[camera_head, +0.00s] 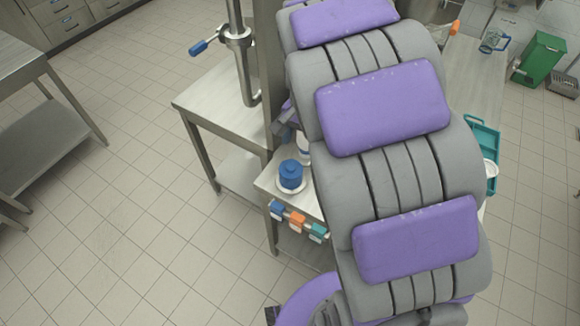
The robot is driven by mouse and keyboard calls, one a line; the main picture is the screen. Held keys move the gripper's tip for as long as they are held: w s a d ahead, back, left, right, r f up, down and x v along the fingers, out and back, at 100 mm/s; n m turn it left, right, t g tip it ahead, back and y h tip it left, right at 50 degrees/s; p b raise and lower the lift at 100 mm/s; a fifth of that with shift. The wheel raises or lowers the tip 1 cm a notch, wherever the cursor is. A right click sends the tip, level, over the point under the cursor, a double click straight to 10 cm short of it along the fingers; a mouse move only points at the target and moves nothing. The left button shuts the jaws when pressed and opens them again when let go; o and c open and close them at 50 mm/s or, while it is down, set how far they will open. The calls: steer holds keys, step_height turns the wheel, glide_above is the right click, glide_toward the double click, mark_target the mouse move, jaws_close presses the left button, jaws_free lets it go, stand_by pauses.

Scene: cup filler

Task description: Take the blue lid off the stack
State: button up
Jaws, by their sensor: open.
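A blue lid (290,170) with a small knob on top sits upright on a wider white round piece (291,187), on the small steel table left of my arm. Whether more pieces are stacked beneath is too small to tell. My gripper (284,122) shows only in part, as a grey and purple end at the left edge of my arm, above the lid in the picture and apart from it. It is open. Its fingertips are mostly hidden behind my arm, and I see nothing held in it.
Blue, orange and teal tags (297,220) hang along the table's front edge. A steel pipe with a blue-handled valve (204,45) stands behind left. A teal tray (484,143), a clear blue-rimmed jug (493,41) and a green bin (540,58) are at right. The tiled floor at left is clear.

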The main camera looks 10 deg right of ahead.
steer(key=w+a+f+m, duration=0.15)
steer(key=w+f, duration=0.25)
steer(key=w, duration=0.5)
steer(key=b, duration=0.2)
glide_above(291, 166)
steer(key=shift+m+t, duration=0.3)
steer(key=shift+m, duration=0.15)
steer(key=f, duration=1.1)
steer(key=shift+s+f, duration=0.25)
steer(key=shift+f, duration=0.15)
steer(key=shift+w+a+f+b, duration=0.1)
steer(key=shift+f+b, duration=0.15)
steer(key=shift+f, duration=1.25)
steer(key=shift+w+a+f+b, duration=0.1)
steer(key=shift+f+b, duration=0.15)
steer(key=shift+f, duration=1.2)
steer(key=shift+d, duration=0.1)
steer(key=c, duration=0.9)
